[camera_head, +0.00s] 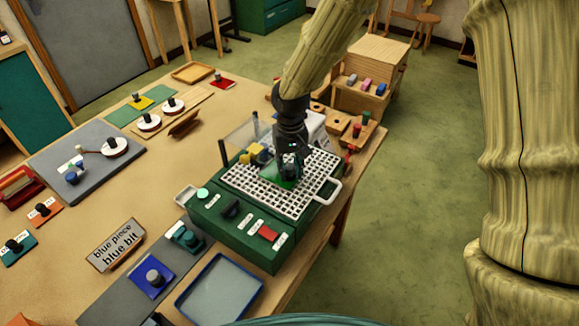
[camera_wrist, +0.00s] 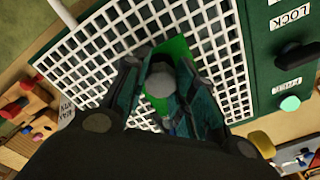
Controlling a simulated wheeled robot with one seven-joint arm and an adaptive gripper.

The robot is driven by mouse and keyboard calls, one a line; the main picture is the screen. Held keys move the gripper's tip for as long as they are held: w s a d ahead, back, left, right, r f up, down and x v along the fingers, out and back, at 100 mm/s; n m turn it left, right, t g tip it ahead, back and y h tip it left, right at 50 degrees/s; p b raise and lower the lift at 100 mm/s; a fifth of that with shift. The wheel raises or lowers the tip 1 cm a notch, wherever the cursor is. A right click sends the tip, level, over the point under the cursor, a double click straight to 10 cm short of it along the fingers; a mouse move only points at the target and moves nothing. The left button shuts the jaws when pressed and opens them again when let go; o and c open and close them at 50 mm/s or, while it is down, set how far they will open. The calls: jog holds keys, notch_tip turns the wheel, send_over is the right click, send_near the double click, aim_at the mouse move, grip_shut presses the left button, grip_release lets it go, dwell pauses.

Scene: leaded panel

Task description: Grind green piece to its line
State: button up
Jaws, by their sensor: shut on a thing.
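The green piece (camera_head: 272,179) is a flat green glass shape at the white grid (camera_head: 240,180) on top of the green grinder (camera_head: 245,245). My gripper (camera_head: 287,172) points down over the grid and is shut on the piece's grey knob. In the wrist view the piece (camera_wrist: 177,49) shows beyond the fingers (camera_wrist: 163,92), with the round knob between them. I cannot tell whether the piece touches the grid. Its line is not visible. A yellow part (camera_head: 257,150) stands at the grid's back left, close to my gripper.
A clear guard (camera_head: 240,137) stands behind the grid. A sign reading "blue piece blue bit" (camera_head: 116,245) lies left of the grinder. A blue piece (camera_head: 153,281) rests on a grey mat, with a blue-rimmed tray (camera_head: 190,315) beside it. A wooden stand (camera_head: 365,95) is behind.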

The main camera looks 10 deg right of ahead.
jog(key=shift+s+r, duration=0.1)
jog(key=shift+s, duration=0.05)
jog(key=shift+f, duration=0.3)
dwell(0.4)
jog(key=shift+w+a, duration=0.55)
jog(key=shift+w, duration=0.1)
dwell(1.7)
jog(key=shift+w+d, duration=0.1)
jog(key=shift+w, duration=0.05)
jog(key=shift+w+d+p, duration=0.55)
jog(key=shift+w+d, duration=0.3)
jog(key=shift+d, duration=0.05)
jog(key=shift+w+d, duration=0.1)
dwell(0.4)
jog(key=shift+w+d+p, duration=0.3)
jog(key=shift+w+d, duration=0.5)
jog(key=shift+w, duration=0.2)
jog(key=shift+s+a, duration=0.15)
jog(key=shift+s, duration=0.05)
jog(key=shift+s+a, duration=0.85)
jog(key=shift+a, duration=0.05)
